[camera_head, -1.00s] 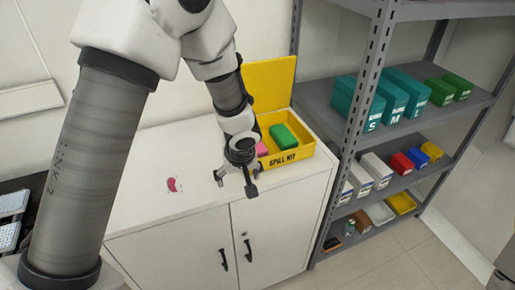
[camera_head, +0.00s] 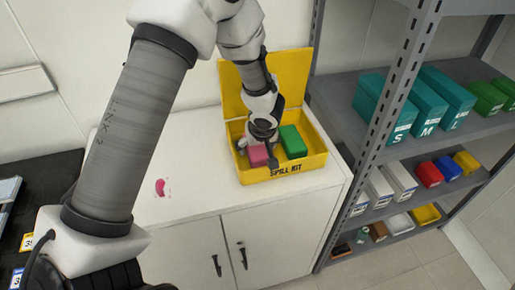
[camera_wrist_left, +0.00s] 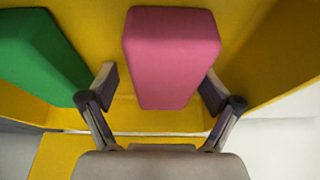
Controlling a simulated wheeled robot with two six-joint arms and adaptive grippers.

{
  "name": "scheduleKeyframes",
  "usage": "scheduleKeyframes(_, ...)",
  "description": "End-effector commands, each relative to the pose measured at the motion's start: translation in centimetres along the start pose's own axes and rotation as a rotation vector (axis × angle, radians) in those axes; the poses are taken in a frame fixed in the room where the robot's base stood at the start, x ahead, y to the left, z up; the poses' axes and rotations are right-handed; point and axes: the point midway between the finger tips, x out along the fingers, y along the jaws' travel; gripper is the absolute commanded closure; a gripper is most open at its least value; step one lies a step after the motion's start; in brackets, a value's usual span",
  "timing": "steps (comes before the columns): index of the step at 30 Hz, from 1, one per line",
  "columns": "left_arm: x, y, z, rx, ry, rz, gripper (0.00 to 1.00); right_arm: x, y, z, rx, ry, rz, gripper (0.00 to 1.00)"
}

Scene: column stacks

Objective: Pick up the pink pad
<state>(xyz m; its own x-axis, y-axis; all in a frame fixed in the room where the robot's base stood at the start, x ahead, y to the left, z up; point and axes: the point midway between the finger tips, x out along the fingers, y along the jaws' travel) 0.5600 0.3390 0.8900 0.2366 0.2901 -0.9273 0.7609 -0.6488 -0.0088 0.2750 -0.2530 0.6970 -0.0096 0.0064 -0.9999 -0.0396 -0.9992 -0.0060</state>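The pink pad (camera_head: 257,156) lies in the yellow spill kit box (camera_head: 312,167), left of a green pad (camera_head: 293,141). My left gripper (camera_head: 258,149) is down in the box at the pink pad. In the left wrist view, the pink pad (camera_wrist_left: 170,55) stands between the two spread fingers of the left gripper (camera_wrist_left: 161,82). A gap shows at the left finger; whether the right finger touches the pad I cannot tell. The green pad (camera_wrist_left: 38,55) is beyond the left finger. My right gripper is not in view.
The box stands with its yellow lid (camera_head: 282,80) raised on a white cabinet (camera_head: 200,215). A pink spill (camera_head: 160,188) lies on the cabinet's clear left part. A grey shelf rack (camera_head: 375,150) with teal boxes (camera_head: 400,110) stands close on the right.

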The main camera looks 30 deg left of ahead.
Motion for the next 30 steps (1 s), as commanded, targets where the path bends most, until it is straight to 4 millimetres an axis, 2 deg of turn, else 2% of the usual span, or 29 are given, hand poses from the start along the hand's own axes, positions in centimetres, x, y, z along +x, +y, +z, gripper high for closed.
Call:
scheduleKeyframes(2, -0.1, 0.0, 0.0, 0.000, 0.001, 0.001, 0.12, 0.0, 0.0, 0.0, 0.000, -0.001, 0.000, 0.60)
scheduleKeyframes(3, -0.1, 0.0, 0.0, 0.000, 0.001, 0.001, 0.16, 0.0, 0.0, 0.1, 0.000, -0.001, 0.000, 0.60)
scheduleKeyframes(8, -0.1, 0.0, 0.0, 0.000, 0.000, 0.001, 0.72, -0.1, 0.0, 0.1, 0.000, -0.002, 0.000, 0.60)
scheduleKeyframes(9, -0.1, 0.0, 0.0, 0.000, 0.000, 0.001, 0.76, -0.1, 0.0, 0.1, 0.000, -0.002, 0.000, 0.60)
scheduleKeyframes(20, -0.4, 0.0, -0.1, 0.001, -0.001, 0.002, 0.77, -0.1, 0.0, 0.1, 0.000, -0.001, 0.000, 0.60)
scheduleKeyframes(23, -1.9, 0.1, -0.8, -0.002, 0.001, 0.004, 0.77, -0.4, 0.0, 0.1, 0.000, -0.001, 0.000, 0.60)
scheduleKeyframes(30, -7.3, 0.1, -3.0, -0.002, 0.004, 0.004, 0.77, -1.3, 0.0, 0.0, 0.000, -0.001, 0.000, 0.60)
